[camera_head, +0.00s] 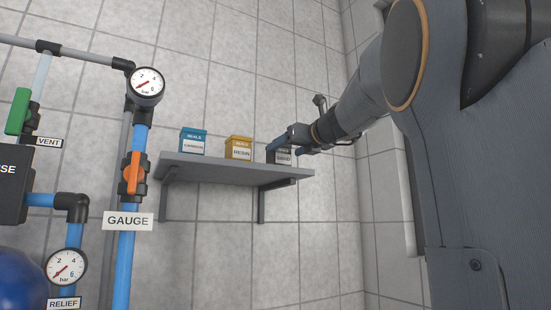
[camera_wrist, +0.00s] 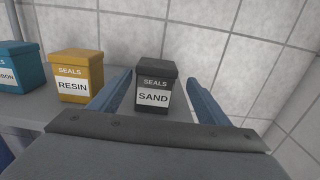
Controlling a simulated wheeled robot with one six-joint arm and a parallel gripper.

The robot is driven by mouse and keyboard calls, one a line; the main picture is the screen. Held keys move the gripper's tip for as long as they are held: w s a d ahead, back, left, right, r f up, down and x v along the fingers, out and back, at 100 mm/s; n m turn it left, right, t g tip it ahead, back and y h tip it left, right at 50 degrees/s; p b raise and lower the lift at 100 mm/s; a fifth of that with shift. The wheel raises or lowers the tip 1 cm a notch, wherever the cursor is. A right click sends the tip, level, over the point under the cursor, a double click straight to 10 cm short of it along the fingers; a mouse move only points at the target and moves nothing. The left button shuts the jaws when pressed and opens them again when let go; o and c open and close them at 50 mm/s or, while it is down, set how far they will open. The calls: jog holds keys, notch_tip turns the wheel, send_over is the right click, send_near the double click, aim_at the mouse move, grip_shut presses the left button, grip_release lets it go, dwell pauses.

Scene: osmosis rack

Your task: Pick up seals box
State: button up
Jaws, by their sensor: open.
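Three lidded boxes marked SEALS stand on a grey wall shelf (camera_head: 222,169). The dark grey box labelled SAND (camera_wrist: 154,82) is at the right end. It stands upright between the two blue fingers of my gripper (camera_wrist: 159,77) in the wrist view, with small gaps at both sides. In the head view my gripper (camera_head: 286,146) covers much of this SAND box (camera_head: 284,159). My gripper is open and holds nothing. The yellow RESIN box (camera_head: 239,148) stands to its left, also in the wrist view (camera_wrist: 77,77). The blue CARBON box (camera_head: 193,142) is farther left.
A tiled wall (camera_head: 225,90) rises close behind the shelf, and another wall meets it to the right. Blue pipes with a gauge (camera_head: 147,86), an orange-handled valve (camera_head: 132,174) and a GAUGE sign (camera_head: 128,221) stand left of the shelf.

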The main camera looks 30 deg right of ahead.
aim_at(278, 150)
jog(key=w, duration=0.1)
jog(key=w+p, duration=0.1)
jog(key=w, duration=0.1)
jog(key=w+a+p, duration=0.1)
jog(key=shift+w+r, duration=0.25)
jog(key=shift+w, duration=0.15)
jog(key=c, duration=1.2)
jog(key=shift+c, duration=0.2)
notch_tip(278, 150, up, 18)
jog(key=p, duration=0.4)
jog(key=shift+d+p, duration=0.15)
jog(key=shift+p, duration=0.15)
